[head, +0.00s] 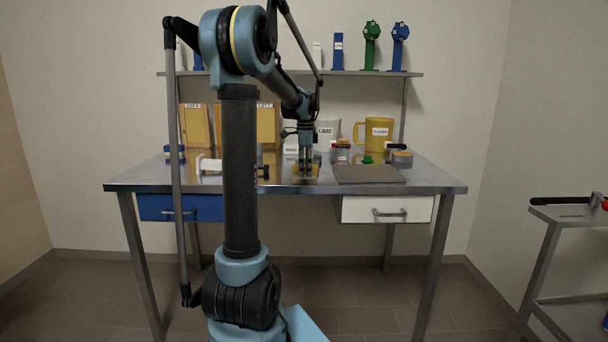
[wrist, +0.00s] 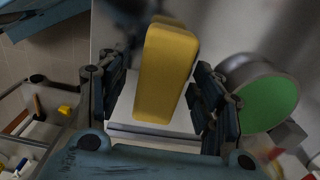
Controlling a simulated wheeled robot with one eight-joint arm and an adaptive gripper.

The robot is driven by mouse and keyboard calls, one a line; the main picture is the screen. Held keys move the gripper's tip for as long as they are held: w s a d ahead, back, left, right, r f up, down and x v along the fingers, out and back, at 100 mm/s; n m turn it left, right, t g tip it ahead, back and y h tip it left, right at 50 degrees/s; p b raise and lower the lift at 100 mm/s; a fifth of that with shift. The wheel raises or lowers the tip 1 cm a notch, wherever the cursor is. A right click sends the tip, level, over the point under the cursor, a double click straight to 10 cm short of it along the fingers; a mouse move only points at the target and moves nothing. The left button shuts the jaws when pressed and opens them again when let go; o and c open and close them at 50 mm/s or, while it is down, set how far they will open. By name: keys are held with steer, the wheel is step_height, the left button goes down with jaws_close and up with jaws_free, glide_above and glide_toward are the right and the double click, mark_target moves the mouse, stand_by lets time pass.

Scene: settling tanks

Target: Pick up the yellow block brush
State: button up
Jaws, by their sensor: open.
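The yellow block brush (wrist: 165,72) fills the middle of the wrist view, a long yellow block with a pale white part at its near end. My gripper (wrist: 160,92) is open, with one dark finger on each side of the block. A gap shows on the left; on the right the finger is very close, and I cannot tell whether it touches. In the head view my gripper (head: 305,163) points down over the metal table, with the yellow brush (head: 313,171) low between and beside its fingers, partly hidden by them.
The metal table (head: 300,183) carries a grey board (head: 368,175) to the right, a yellow jug (head: 378,133) behind it and a white cylindrical item (head: 209,164) to the left. A green-faced round thing (wrist: 268,103) is close beside the right finger. A shelf (head: 365,73) runs above.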

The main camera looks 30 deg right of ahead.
steer(key=shift+c, duration=0.2)
steer(key=c, duration=1.1)
steer(key=shift+c, duration=0.2)
step_height(320, 180, up, 10)
steer(key=shift+r, duration=0.1)
steer(key=o, duration=0.3)
steer(key=shift+c, duration=0.8)
